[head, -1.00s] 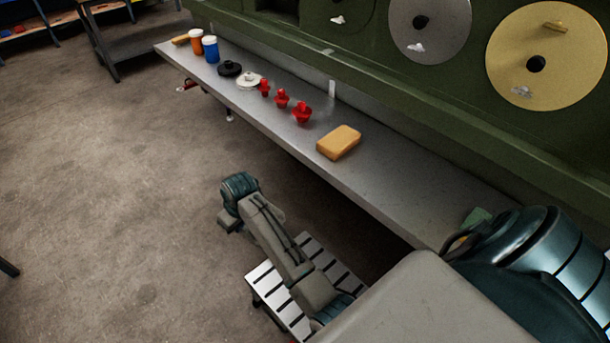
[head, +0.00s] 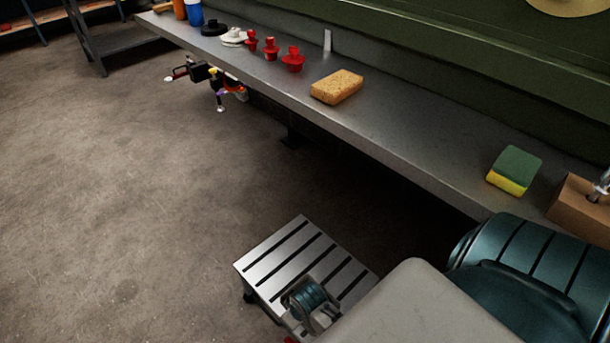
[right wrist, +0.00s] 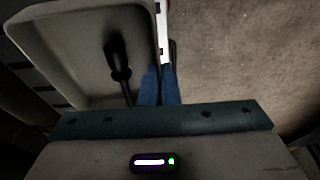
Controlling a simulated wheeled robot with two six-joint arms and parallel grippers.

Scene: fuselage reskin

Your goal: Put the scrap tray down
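The scrap tray (right wrist: 65,52) is a pale grey shallow tray at the upper left of the right wrist view. A dark-handled tool (right wrist: 117,62) lies in it. My right gripper (right wrist: 160,78) has its blue fingers together at the tray's right side wall, and it appears shut on that wall. The fingertips are partly hidden. A white strip with dark marks (right wrist: 161,30) runs along this side. In the head view the tray is not clearly visible. My left gripper cannot be made out.
A long metal shelf (head: 420,160) holds red fittings (head: 292,60), a tan sponge (head: 337,87), a green-yellow sponge (head: 514,170) and a brown block (head: 580,207). A slotted metal platform (head: 290,265) stands low in front. Open floor (head: 130,200) lies left.

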